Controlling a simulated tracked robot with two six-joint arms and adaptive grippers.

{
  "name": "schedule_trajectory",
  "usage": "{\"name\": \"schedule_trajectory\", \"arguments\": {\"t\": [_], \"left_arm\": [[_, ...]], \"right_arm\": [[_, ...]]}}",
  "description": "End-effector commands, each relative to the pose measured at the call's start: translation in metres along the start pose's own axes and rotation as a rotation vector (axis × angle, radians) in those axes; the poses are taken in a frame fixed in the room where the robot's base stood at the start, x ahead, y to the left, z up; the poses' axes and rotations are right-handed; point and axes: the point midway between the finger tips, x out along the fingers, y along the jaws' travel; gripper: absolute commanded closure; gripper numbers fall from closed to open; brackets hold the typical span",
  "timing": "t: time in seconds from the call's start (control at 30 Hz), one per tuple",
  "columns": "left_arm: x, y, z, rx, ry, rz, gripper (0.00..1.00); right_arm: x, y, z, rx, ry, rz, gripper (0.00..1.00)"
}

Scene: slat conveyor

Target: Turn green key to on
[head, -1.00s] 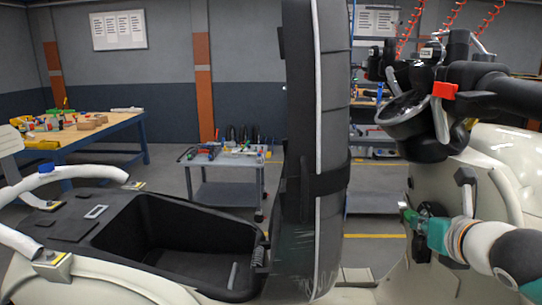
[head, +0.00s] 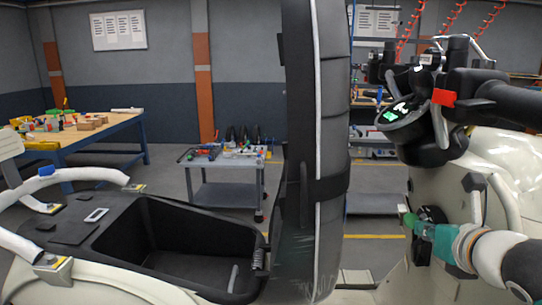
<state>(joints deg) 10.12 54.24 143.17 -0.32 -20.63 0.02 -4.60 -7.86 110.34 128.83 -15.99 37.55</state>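The green key (head: 411,220) is at the dark round lock on the inner panel of the pale scooter, at right. My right gripper (head: 427,232) reaches in from the right at the key, with its teal part behind it. The gripper's fingers are small and overlap the key and lock, so I cannot tell whether they are shut on it. The dash display (head: 391,114) above is lit, with a green patch and white marks. My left gripper is not in view.
The upright black seat (head: 318,150) blocks the middle of the view. Left of it is an open black storage bin (head: 150,240). Handlebars and a red switch (head: 443,97) hang above my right arm. A grey cart (head: 225,170) and a workbench (head: 85,140) stand behind.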

Motion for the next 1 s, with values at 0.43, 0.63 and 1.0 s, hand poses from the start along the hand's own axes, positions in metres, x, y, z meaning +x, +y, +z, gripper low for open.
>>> {"name": "schedule_trajectory", "arguments": {"t": [0.43,0.63,1.0], "left_arm": [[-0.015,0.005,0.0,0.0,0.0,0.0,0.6],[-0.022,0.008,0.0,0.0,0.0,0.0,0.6],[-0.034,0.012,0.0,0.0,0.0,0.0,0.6]], "right_arm": [[-0.028,0.0,0.004,0.0,-0.001,0.0,1.0],[-0.041,0.0,0.006,0.0,-0.001,0.0,1.0],[-0.062,0.0,0.007,0.0,-0.001,0.0,1.0]]}}
